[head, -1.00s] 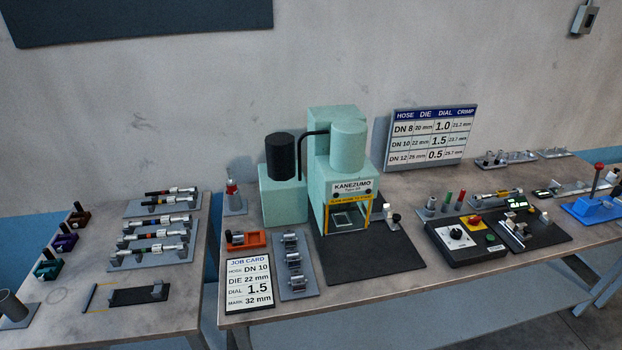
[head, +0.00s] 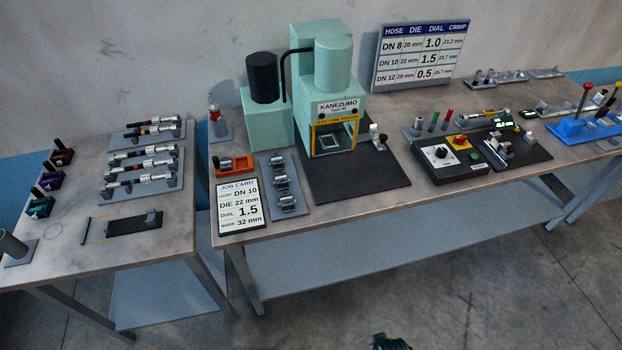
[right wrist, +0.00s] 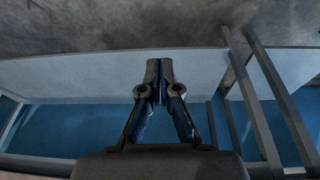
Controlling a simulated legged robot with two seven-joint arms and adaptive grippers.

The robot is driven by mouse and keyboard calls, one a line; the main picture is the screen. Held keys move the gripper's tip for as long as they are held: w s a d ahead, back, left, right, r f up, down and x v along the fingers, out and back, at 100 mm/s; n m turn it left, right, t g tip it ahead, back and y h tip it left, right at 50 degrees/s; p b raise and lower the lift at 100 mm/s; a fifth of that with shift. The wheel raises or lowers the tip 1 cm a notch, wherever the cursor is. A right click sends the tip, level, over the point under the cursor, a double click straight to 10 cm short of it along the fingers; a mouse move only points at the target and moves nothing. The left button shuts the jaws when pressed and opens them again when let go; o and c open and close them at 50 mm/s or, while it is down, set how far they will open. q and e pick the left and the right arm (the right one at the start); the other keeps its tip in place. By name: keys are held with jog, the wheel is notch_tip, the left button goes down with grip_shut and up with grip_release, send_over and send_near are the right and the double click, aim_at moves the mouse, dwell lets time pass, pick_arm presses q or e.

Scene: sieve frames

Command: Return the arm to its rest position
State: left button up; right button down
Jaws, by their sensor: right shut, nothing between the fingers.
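My right gripper (right wrist: 160,68) shows in the middle of the right wrist view. Its two fingers meet at the tips with nothing between them. It is clear of the bench and touches nothing that I can see. In the head view only a small dark piece, which looks like part of my own arm, shows at the bottom edge right of centre. The rest of that arm is out of the picture. My left gripper is in neither view.
The crimping press (head: 323,80) stands on the main bench, with the job card (head: 241,206) before it and the control box (head: 452,157) to its right. A side bench (head: 85,178) carries hose assemblies. A lower shelf (head: 330,243) runs under the main bench. The floor (head: 480,290) in front is clear.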

jog(key=s+f+g, duration=0.1)
jog(key=s+f, duration=0.1)
jog(key=f, duration=0.8)
jog(key=s+f, duration=0.3)
jog(key=f, duration=0.7)
jog(key=s+d+f+g, duration=0.1)
jog(key=s+d+f, duration=0.2)
jog(key=s+f, duration=1)
jog(key=s, duration=0.3)
jog(key=shift+d, duration=0.2)
jog(key=shift+f, duration=0.1)
